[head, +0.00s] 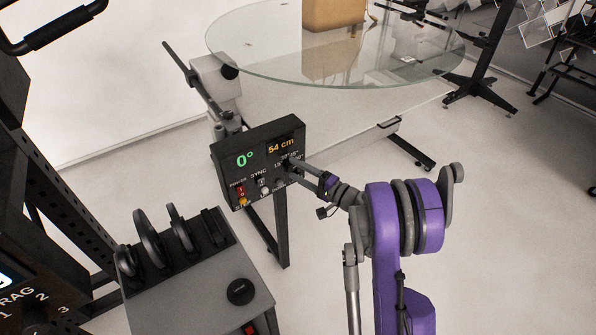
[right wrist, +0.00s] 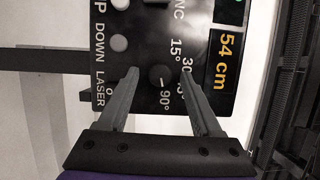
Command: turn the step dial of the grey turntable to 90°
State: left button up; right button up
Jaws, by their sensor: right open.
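The black control panel (head: 228,168) stands on a post below the round glass tabletop (head: 330,72) and reads 0° and 54 cm. Its step dial (right wrist: 160,77) is a dark round knob in the right wrist view, with 15°, 30° and 90° printed around it; another mark is partly hidden by a finger. I cannot tell where the dial points. My right gripper (right wrist: 158,73) is open, one finger on each side of the dial; I cannot tell whether they touch it. In the head view the right gripper (head: 292,166) covers the dial. My left gripper is not in view.
A tan box (head: 333,14) stands on the glass. A grey console (head: 200,290) with black discs and a knob is at the lower left. Black equipment (head: 30,215) fills the left edge. Black stands (head: 480,70) are at the back right.

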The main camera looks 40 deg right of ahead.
jog(key=v, duration=1)
jog(key=shift+s, duration=0.4)
jog(key=shift+d, duration=0.15)
